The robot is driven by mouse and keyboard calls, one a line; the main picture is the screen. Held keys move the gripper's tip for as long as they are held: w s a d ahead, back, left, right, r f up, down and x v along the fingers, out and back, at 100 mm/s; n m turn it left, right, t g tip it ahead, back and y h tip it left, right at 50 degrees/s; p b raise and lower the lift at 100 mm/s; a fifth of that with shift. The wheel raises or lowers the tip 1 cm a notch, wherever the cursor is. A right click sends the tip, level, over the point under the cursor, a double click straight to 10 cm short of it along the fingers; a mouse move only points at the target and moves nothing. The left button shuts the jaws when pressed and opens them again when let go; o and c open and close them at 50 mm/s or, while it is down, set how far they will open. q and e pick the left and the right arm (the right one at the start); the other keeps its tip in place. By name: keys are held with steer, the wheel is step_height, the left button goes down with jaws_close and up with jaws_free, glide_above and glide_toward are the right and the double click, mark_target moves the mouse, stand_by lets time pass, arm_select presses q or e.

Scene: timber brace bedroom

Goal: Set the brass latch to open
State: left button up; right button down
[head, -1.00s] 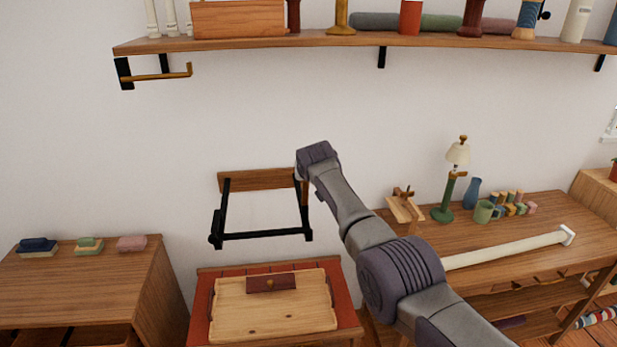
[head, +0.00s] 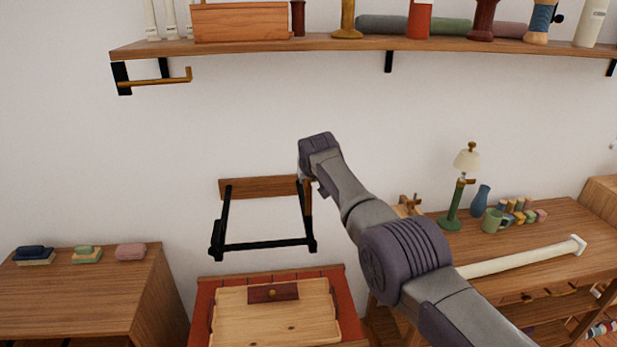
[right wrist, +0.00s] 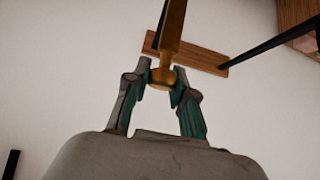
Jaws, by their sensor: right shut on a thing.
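The brass latch (head: 308,199) is a slim lever beside the right black arm of a wall-mounted folding brace. In the right wrist view the latch (right wrist: 171,38) runs from the top edge down to a rounded end between my right fingers. My right gripper (right wrist: 162,79) is shut on that end, its green-grey fingers on either side. In the head view my right arm crosses from the lower right, and its wrist covers the latch's upper part and the fingers. The brace (head: 268,245) has black bars under a wooden wall strip (head: 262,187). My left gripper is not in view.
A shelf (head: 290,45) with bottles and rolls hangs above, with a brass rod (head: 158,82) on its left bracket. A wooden tray (head: 245,322) lies on a red-topped stand below the brace. A cabinet (head: 80,290) stands left, a desk (head: 520,250) right.

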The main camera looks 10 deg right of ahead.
steer(key=shift+f, duration=0.1)
steer(key=c, duration=1)
jaws_free()
steer(key=shift+o, duration=0.2)
steer(key=shift+s+r, duration=0.35)
steer(key=shift+r, duration=0.15)
steer(key=v, duration=1)
steer(key=shift+s+r, duration=0.2)
steer(key=shift+s, duration=0.1)
